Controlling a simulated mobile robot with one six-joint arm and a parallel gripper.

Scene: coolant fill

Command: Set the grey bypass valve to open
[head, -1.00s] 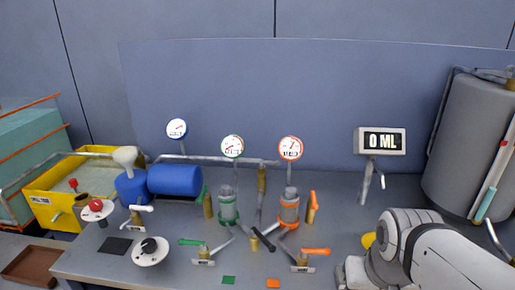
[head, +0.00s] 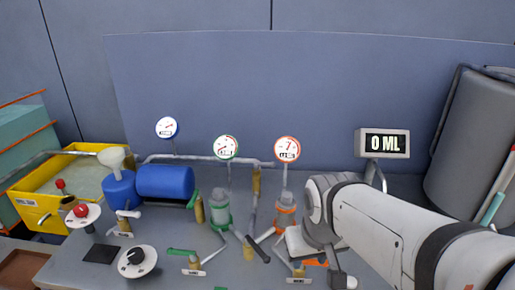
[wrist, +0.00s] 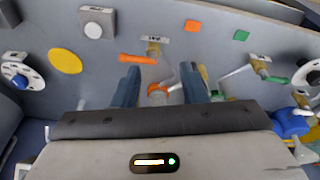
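A dark grey lever (head: 260,249) sits on a small brass valve body (head: 248,253) between the green and orange lines; it looks like the grey bypass valve. Its lever slants across the pipes there, but I cannot read a label. My gripper is in the wrist view (wrist: 160,88), with two blue-grey fingers apart and nothing held between them. An orange fitting (wrist: 157,90) shows beyond the gap. I cannot make out the dark lever in the wrist view.
A green-handled valve (head: 183,252) is left of the dark lever. The orange handle (wrist: 137,58) lies near my fingers in the wrist view. Green (head: 221,215) and orange (head: 286,215) fittings stand behind. The display (head: 386,143) reads 0 ML.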

